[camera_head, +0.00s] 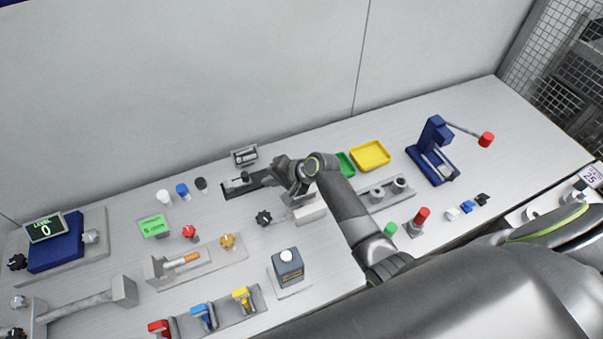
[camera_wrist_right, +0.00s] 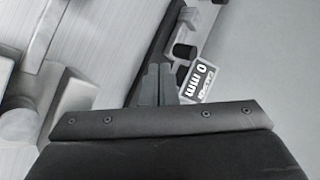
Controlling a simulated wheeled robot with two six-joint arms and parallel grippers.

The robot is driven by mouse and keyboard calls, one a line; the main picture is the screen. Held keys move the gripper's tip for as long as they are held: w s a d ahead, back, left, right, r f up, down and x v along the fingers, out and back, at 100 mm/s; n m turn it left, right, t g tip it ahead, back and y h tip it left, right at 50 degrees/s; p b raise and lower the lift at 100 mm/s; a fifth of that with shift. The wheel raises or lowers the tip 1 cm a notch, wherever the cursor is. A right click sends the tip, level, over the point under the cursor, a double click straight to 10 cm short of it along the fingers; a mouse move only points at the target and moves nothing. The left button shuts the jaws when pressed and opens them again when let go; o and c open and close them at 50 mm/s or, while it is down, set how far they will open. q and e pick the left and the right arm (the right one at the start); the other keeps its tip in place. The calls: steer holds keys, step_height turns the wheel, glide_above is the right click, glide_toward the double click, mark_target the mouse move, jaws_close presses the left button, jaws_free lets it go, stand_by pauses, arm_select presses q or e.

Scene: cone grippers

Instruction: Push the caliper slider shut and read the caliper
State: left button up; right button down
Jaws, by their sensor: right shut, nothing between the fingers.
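The caliper (camera_head: 238,187) is a dark rail with a small black slider knob near the back of the bench. A small display (camera_head: 245,155) stands just behind it. In the right wrist view the display (camera_wrist_right: 197,82) reads "0 mm"; its other line is too blurred to read. The black slider knob (camera_wrist_right: 185,51) is just beyond my fingertips in that view. My right gripper (camera_head: 257,179) is shut and empty, with its fingertips (camera_wrist_right: 155,75) beside the slider; I cannot tell whether they touch it. My left gripper is not in view.
Small caps (camera_head: 182,191) lie left of the caliper. The wall is close behind.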

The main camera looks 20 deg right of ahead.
steer(key=v, duration=0.2)
steer(key=shift+s+d+r, duration=0.15)
steer(key=shift+s+d, duration=0.05)
steer(key=shift+d, duration=0.15)
steer(key=shift+d+r, duration=0.1)
steer(key=shift+r, duration=0.2)
steer(key=b+v, duration=0.1)
steer(key=v, duration=0.4)
steer(key=shift+s+d+r, duration=0.15)
steer(key=shift+s+r, duration=0.05)
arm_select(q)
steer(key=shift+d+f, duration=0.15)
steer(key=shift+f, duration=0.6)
arm_select(e)
steer(key=shift+r, duration=0.1)
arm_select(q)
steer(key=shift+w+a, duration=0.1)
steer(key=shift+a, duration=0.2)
